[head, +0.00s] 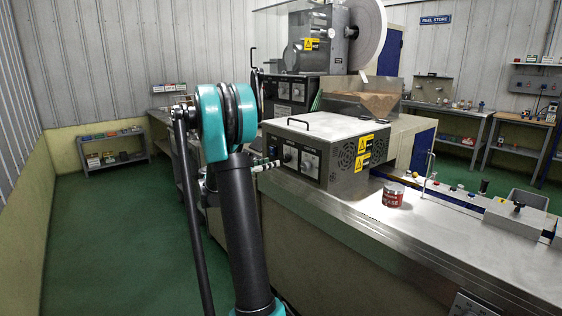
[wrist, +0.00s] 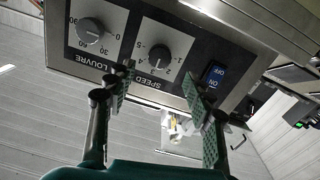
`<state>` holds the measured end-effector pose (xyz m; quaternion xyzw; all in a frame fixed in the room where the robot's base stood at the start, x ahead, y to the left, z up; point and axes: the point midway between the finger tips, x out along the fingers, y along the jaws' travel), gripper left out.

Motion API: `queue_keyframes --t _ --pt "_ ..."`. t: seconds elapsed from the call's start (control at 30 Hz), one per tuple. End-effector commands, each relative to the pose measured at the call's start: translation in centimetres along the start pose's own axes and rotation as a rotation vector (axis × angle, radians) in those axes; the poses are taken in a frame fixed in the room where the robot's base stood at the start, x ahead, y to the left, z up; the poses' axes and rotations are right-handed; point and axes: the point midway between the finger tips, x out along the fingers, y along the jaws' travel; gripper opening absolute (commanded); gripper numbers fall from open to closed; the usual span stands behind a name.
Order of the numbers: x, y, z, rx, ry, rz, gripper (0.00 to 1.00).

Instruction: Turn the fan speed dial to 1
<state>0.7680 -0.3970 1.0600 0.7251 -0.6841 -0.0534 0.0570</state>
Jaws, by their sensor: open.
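The speed dial (wrist: 158,55) is a round dark knob on a white scale plate marked "SPEED", upside down in the wrist view. Its numbers are partly readable, but I cannot tell surely which one the pointer marks. My gripper (wrist: 158,75) is open, with its green-padded fingers spread on either side of the dial in that view. I see no contact with the knob.
The louvre dial (wrist: 90,30) is left of the speed dial in the wrist view, and a blue switch (wrist: 215,73) is right of it, close to a finger. A red tin (head: 392,195) stands on the bench (head: 370,225) near the box. Green floor is clear on the left.

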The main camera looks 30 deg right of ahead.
Motion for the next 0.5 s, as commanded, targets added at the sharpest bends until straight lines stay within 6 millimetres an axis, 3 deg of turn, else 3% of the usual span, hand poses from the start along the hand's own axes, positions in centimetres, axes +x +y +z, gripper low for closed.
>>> queue_keyframes --t 0.2,0.5 --pt "4.0 0.1 0.0 0.0 -0.001 0.002 0.53" --pt "6.4 0.0 0.0 0.0 -0.001 0.001 0.53"
